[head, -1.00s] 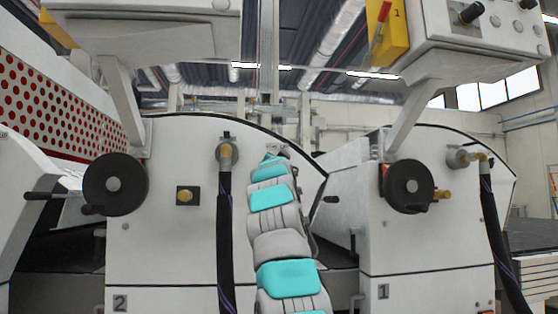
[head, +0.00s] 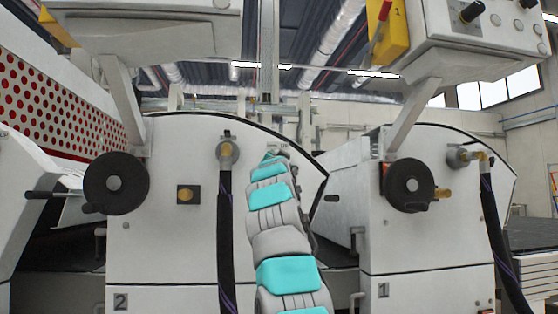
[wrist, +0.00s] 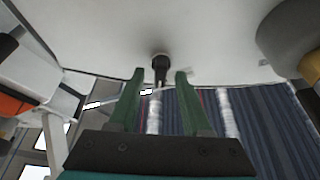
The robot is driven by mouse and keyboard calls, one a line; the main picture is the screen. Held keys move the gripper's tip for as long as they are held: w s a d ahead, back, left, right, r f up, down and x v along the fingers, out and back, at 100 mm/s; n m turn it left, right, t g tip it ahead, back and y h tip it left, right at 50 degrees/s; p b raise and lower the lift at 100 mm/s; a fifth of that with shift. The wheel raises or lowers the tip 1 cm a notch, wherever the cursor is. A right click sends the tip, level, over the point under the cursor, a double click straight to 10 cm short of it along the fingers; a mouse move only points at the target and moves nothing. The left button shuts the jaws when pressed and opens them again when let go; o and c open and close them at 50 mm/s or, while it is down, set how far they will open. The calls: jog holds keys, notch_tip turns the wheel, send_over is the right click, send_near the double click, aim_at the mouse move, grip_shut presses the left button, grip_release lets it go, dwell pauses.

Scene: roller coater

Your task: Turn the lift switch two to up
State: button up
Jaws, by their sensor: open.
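A small black switch (wrist: 160,66) sticks out from a white machine face in the wrist view. I take it to be the lift switch, though its label and turned position cannot be read. My gripper (wrist: 160,75) is open, with its two green fingers to the left and right of the switch. I cannot tell if they touch it. In the head view my arm reaches up to the top of the white machine marked 2 (head: 155,225). My gripper and the switch are hidden or too small to make out there.
On machine 2, a black hose (head: 225,230) hangs close left of my arm, and a black handwheel (head: 116,183) sits farther left. Machine 1 (head: 430,245) stands at right with its own handwheel (head: 409,185). A control box (head: 480,35) overhangs at upper right.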

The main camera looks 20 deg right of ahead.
jog(key=b+v, duration=0.7)
jog(key=shift+s+f+b, duration=0.15)
jog(key=shift+s+b, duration=0.2)
jog(key=shift+b, duration=0.05)
jog(key=shift+a, duration=0.15)
